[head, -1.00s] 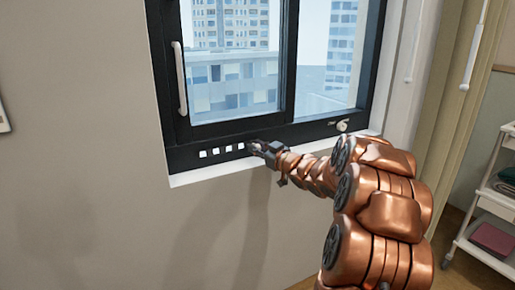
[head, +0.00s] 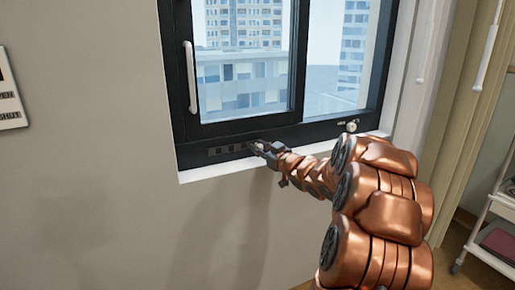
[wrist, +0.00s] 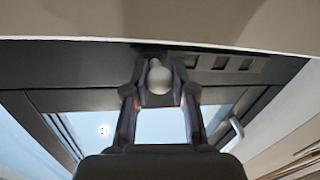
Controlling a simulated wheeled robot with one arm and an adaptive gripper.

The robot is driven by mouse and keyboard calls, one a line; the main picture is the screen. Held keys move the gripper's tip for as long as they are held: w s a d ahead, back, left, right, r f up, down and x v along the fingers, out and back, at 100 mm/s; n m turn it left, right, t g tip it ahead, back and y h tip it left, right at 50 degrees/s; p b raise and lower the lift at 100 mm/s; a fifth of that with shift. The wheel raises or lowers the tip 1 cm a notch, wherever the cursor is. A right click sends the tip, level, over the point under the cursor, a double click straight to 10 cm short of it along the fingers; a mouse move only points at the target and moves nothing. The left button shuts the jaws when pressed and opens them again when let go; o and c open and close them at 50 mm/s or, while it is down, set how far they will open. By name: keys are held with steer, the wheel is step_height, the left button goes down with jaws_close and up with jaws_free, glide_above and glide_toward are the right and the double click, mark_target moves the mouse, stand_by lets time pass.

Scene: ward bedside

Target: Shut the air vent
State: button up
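The air vent (head: 228,150) is a row of small slots in the dark lower frame of the window. The slots look dark grey in the head view, with no light through them. Several slots also show dark in the wrist view (wrist: 218,63). A pale rounded knob (wrist: 160,78) sits between my fingertips in the wrist view. My gripper (head: 260,148) is at the right end of the slots, and its fingers (wrist: 160,70) close in on both sides of the knob.
The window has a white upright handle (head: 190,78) on its left sash and a small latch (head: 350,126) at the right. A white sill (head: 225,170) runs just below the vent. A placard (head: 8,105) hangs on the left wall. A trolley (head: 490,230) stands at the right.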

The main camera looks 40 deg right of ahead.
steer(key=o, duration=0.5)
steer(key=shift+a, duration=0.2)
steer(key=shift+s+d, duration=0.1)
steer(key=shift+s, duration=0.2)
steer(key=s, duration=1.1)
steer(key=shift+s+d, duration=0.15)
steer(key=shift+s, duration=0.05)
